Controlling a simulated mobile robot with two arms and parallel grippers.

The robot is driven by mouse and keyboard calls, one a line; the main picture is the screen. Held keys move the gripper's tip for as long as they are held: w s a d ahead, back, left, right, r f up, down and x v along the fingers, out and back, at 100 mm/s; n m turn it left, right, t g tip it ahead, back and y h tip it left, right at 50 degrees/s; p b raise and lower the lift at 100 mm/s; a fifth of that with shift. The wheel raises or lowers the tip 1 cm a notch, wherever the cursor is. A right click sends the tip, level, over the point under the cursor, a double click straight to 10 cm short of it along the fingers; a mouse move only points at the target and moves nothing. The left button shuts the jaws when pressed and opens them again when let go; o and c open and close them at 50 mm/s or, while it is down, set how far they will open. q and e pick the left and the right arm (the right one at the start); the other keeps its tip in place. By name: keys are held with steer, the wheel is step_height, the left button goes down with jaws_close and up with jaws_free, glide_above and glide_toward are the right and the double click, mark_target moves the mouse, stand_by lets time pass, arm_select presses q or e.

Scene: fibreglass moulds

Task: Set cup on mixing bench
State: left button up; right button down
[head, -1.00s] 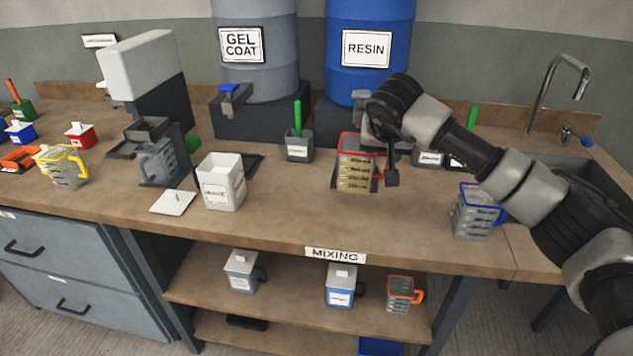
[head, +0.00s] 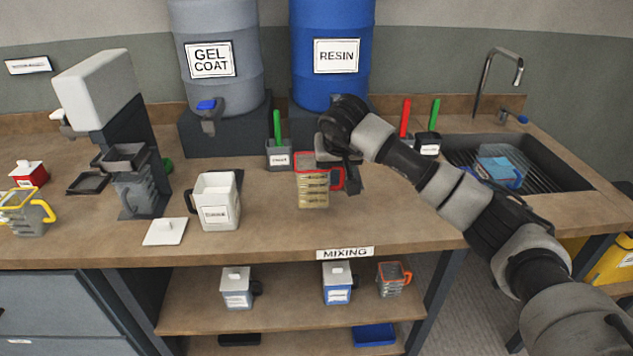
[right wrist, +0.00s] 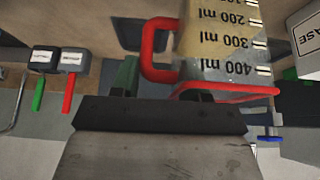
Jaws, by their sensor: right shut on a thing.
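The cup (head: 312,190) is a clear measuring cup with a red rim and red handle, holding tan contents. It is upright over the mixing bench (head: 275,225), right of the white pitcher. My right gripper (head: 340,165) is shut on the cup at its handle side. In the right wrist view the cup (right wrist: 225,45) appears inverted, its markings upside down, with the red handle and rim close to the gripper (right wrist: 165,98). I cannot tell whether its base touches the bench. My left gripper is not in view.
A white pitcher (head: 216,203) and its lid (head: 165,232) lie left of the cup. A grey holder with a green-handled tool (head: 279,153) stands behind. The sink (head: 550,175) is at right, with a blue-handled vessel (head: 500,168) in it. Bench in front of the cup is clear.

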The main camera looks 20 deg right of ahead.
steer(key=a, duration=0.1)
steer(key=w+a+f, duration=0.1)
steer(key=shift+w+a+f, duration=0.15)
steer(key=shift+w+a, duration=0.15)
steer(key=shift+a, duration=0.05)
steer(key=shift+w+a+f, duration=0.15)
steer(key=shift+f, duration=0.05)
step_height(320, 180, down, 3)
steer(key=shift+f+p, duration=0.1)
steer(key=shift+p, duration=0.6)
steer(key=shift+f, duration=0.45)
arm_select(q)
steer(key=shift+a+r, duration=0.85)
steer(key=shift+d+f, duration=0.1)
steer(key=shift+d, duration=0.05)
arm_select(e)
steer(key=shift+f, duration=0.1)
steer(key=c, duration=0.5)
jaws_free()
steer(key=shift+c, duration=0.2)
